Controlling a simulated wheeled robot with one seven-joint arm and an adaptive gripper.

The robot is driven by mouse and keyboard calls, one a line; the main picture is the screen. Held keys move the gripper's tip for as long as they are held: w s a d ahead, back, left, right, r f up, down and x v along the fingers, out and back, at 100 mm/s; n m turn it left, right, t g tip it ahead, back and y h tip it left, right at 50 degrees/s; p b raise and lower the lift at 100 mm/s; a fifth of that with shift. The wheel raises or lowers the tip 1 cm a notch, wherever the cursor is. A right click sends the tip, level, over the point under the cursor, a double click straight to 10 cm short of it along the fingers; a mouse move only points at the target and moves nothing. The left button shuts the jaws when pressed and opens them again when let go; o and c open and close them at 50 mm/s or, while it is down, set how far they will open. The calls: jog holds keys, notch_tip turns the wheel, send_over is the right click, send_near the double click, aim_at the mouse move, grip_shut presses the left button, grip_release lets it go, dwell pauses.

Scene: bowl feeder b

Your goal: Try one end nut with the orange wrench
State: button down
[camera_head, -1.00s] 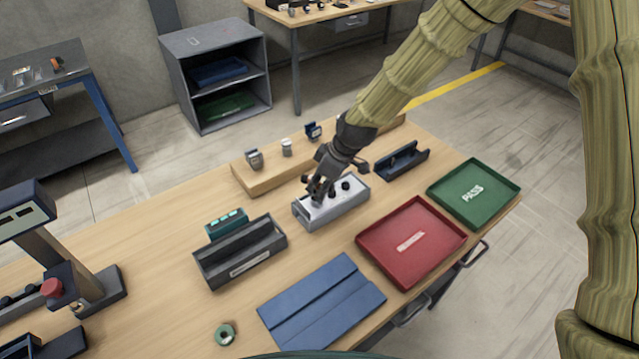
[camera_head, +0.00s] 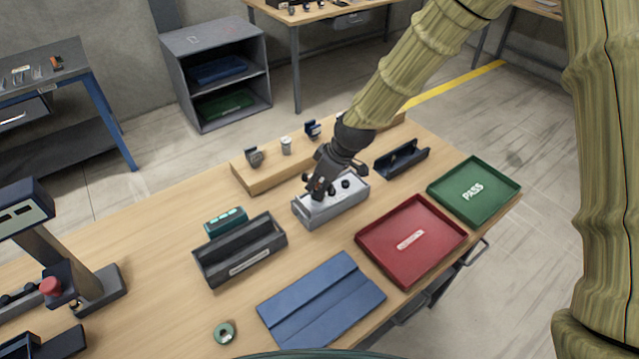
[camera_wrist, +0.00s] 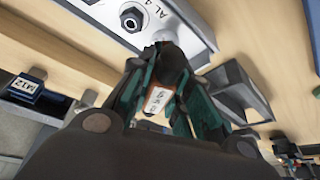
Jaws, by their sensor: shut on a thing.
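My gripper (camera_head: 318,188) is over the left end of a light grey block (camera_head: 335,211) on the wooden table. Dark nuts show on the block's top, including one at the right end (camera_head: 346,183). In the wrist view, my teal fingers are shut on a dark tool with an orange-edged white label (camera_wrist: 158,101), which I take for the orange wrench. The tool's tip reaches the block's face (camera_wrist: 95,22), near a nut (camera_wrist: 133,18). My gripper hides the left-end nut, so I cannot tell whether the tool is seated on it.
A red tray (camera_head: 366,241) and a green PASS tray (camera_head: 440,194) lie to the right. A blue mat (camera_head: 320,302) is in front, a dark grey open bin (camera_head: 240,268) to the left. A wooden stand (camera_head: 248,183) and a dark holder (camera_head: 402,163) are close behind the block.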

jog(key=shift+m, duration=0.6)
jog(key=shift+t, duration=0.3)
jog(key=shift+n, duration=0.7)
jog(key=shift+r, duration=0.15)
jog(key=shift+r+p, duration=1.7)
jog(key=shift+r, duration=0.7)
